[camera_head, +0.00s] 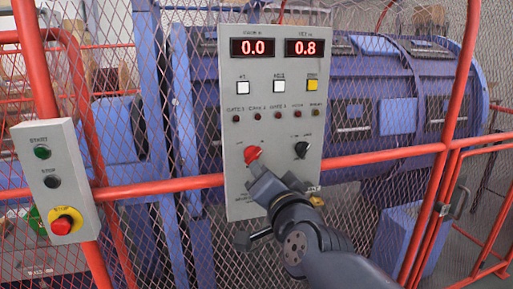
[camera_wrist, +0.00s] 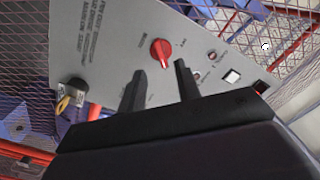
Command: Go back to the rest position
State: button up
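My gripper (camera_head: 262,178) is in front of the lower left part of the grey control panel (camera_head: 235,100), just below the red rotary knob (camera_head: 252,154). In the wrist view its two dark fingers (camera_wrist: 160,88) stand apart with nothing between them. The red knob (camera_wrist: 161,52) shows beyond the fingertips, a little apart from them. A black rotary knob (camera_head: 302,149) is to the right on the panel. The panel's displays read 0.0 and 0.8. My forearm hides the panel's lower edge.
A red-framed mesh fence (camera_head: 380,157) runs behind the panel, with the blue strander (camera_head: 400,75) behind it. A start/stop box (camera_head: 57,185) with a red emergency button (camera_head: 66,221) hangs at left. A gate latch (camera_head: 458,202) is at right.

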aim_at(253, 159)
jog(key=b+x, duration=0.1)
jog(key=x, duration=0.6)
jog(key=shift+w, duration=0.1)
